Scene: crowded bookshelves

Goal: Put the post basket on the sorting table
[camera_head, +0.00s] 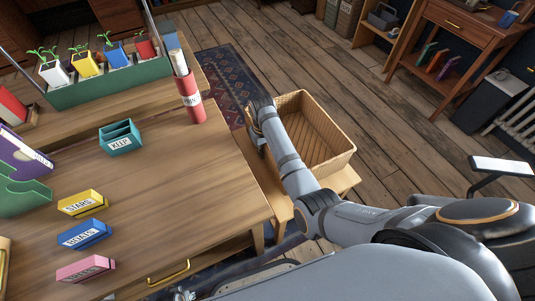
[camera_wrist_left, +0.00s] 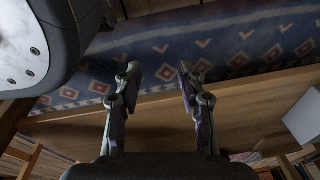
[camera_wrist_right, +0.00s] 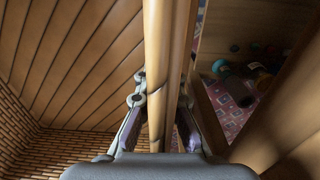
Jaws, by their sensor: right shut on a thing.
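The post basket (camera_head: 325,143) is an empty, open wicker basket to the right of the sorting table (camera_head: 190,200). It is over a low wooden bench (camera_head: 345,181); whether it rests there or hangs just above is hard to tell. My right gripper (camera_head: 258,106) is at the basket's left side. In the right wrist view my right gripper (camera_wrist_right: 161,85) is shut on the basket's rim (camera_wrist_right: 160,40), one finger on each side. My left gripper (camera_wrist_left: 159,72) is open and empty in the left wrist view, with a wooden edge and patterned rug beyond it.
The sorting table holds a KEEP box (camera_head: 121,139), a STARS block (camera_head: 82,204), a blue block (camera_head: 84,235), a pink block (camera_head: 85,270) and a red cylinder (camera_head: 190,95). A green planter (camera_head: 110,84) stands at the back. The table's middle and right side are clear.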

